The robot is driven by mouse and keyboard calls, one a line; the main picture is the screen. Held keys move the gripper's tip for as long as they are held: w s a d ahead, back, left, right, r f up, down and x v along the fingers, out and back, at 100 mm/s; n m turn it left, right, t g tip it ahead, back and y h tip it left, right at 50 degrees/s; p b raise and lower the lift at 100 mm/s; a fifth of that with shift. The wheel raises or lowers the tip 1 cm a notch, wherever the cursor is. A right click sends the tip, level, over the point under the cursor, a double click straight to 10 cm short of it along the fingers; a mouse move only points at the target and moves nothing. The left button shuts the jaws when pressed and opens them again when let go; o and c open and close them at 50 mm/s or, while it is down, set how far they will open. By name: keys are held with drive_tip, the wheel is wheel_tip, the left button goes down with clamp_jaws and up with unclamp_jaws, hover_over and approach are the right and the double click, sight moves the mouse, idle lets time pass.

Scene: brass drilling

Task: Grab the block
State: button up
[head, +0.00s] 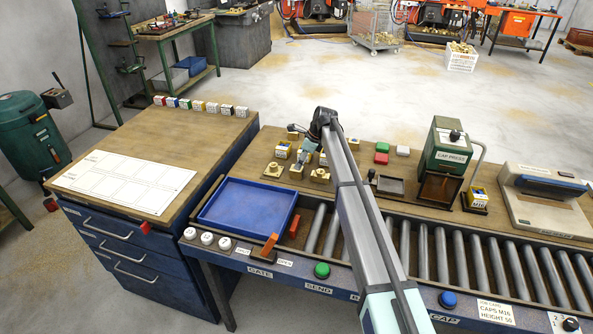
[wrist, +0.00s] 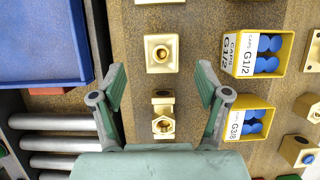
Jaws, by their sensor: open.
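Several brass blocks and fittings stand on the wooden bench. In the wrist view, a square brass block with a round hole (wrist: 161,53) lies just beyond my fingertips. A smaller brass fitting with a hex opening (wrist: 163,120) lies between my fingers, with a gap on each side. My gripper (wrist: 160,82) is open and empty, above these parts. In the head view, brass parts (head: 273,171) stand in front of the yellow bins, and my gripper (head: 307,150) is over this group, partly hidden by my arm.
Yellow bins of blue caps labelled G1/2 (wrist: 258,53) and G3/8 (wrist: 246,119) stand to the right in the wrist view. A blue tray (head: 247,205) and rollers (head: 423,250) lie in front. A green cap press (head: 450,148) stands at right.

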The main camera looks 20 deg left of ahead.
sight(296, 172)
drive_tip(key=shift+p+x, duration=1.35)
drive_tip(key=shift+x, duration=1.8)
drive_tip(key=shift+w+d, duration=0.1)
drive_tip(key=shift+d, duration=0.05)
clamp_jaws()
